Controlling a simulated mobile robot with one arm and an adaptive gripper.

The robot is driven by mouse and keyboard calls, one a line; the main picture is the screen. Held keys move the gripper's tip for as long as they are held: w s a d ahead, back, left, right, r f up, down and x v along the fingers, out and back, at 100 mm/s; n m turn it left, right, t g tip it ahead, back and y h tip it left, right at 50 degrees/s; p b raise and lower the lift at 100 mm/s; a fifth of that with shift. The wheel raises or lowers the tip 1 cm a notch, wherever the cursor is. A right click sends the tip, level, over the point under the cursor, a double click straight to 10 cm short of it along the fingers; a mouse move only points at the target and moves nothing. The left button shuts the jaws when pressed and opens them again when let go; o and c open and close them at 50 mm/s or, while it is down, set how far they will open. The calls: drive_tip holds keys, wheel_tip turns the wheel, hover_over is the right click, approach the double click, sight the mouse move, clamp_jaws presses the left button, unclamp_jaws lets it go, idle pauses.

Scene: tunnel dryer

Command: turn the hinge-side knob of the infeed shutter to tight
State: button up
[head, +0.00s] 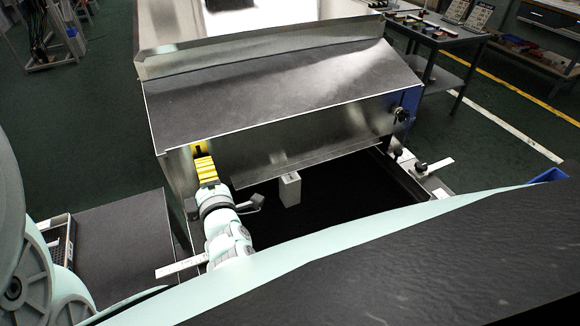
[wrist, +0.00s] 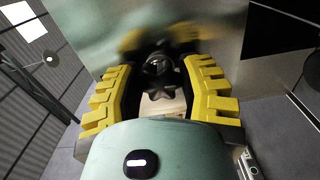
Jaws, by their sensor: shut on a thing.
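My gripper (head: 203,160) has yellow fingers and is at the left end of the dryer's metal infeed front (head: 300,138). In the wrist view the two yellow fingers of my gripper (wrist: 158,62) stand on either side of a dark lobed knob (wrist: 160,83), shut on it. In the head view my gripper hides this knob. Another black knob (head: 401,114) sits at the right end of the front, on a blue side part. The frames do not show how tight either knob is.
More black knobs (head: 421,167) sit on the right rail. A grey-topped table (head: 125,240) stands at the left. A workbench (head: 440,35) stands at the back right.

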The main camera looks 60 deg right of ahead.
drive_tip(key=m, duration=0.4)
drive_tip(key=shift+m, duration=0.3)
drive_tip(key=m+p, duration=0.1)
drive_tip(key=m, duration=0.3)
drive_tip(key=shift+m, duration=0.3)
drive_tip(key=m, duration=0.4)
drive_tip(key=shift+f, duration=0.1)
drive_tip(key=shift+m, duration=2.1)
drive_tip(key=o, duration=1.2)
